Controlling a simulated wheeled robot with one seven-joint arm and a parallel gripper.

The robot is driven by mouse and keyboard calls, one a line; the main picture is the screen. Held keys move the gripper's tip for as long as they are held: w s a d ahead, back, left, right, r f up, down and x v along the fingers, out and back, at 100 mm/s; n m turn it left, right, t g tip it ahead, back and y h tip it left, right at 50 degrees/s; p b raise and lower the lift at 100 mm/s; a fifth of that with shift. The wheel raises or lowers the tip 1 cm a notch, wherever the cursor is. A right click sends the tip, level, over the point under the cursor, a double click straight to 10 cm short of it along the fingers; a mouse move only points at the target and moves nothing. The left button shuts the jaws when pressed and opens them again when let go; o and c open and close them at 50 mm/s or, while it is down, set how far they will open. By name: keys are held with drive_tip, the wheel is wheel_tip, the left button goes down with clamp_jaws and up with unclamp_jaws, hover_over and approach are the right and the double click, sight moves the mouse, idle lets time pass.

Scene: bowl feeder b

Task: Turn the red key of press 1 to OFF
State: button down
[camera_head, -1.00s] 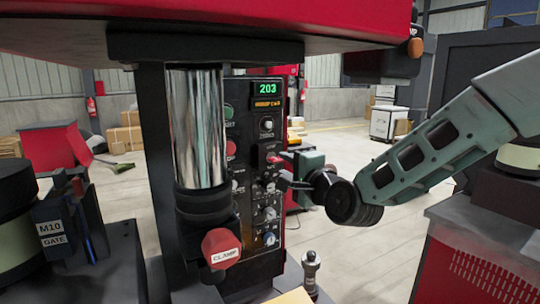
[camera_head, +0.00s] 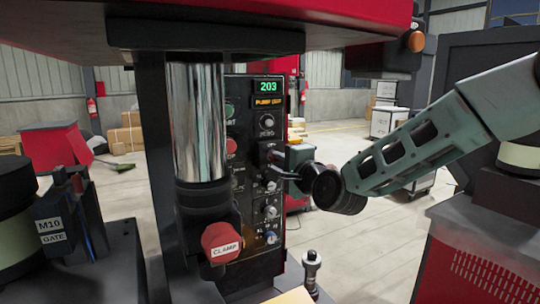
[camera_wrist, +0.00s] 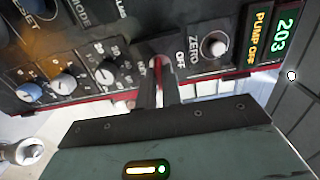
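The black control panel (camera_head: 259,112) stands behind the chrome column in the head view. Its display (camera_head: 267,100) reads 203 and PUMP OFF; the same display shows in the wrist view (camera_wrist: 268,38). My gripper (camera_head: 278,175) is at the panel's right side, below the display. In the wrist view my gripper (camera_wrist: 157,66) has its two dark fingers close together, with a narrow gap, at the panel beside the OFF label. A small reddish bit of the red key (camera_wrist: 157,61) shows between the fingertips. The rest of the key is hidden by the fingers.
A red CLAMP knob (camera_head: 221,242) sticks out at the column's foot, left of my gripper. A knob marked ZERO (camera_wrist: 214,45) and several other knobs (camera_wrist: 63,83) are close to my fingers. A metal post (camera_head: 311,270) stands below. The red press head overhangs above.

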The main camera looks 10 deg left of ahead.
drive_tip(key=shift+f, duration=0.1)
drive_tip(key=shift+n+b, duration=1.65)
drive_tip(key=shift+n, duration=0.85)
drive_tip(key=shift+n+b, duration=1.6)
drive_tip(key=shift+n, duration=0.9)
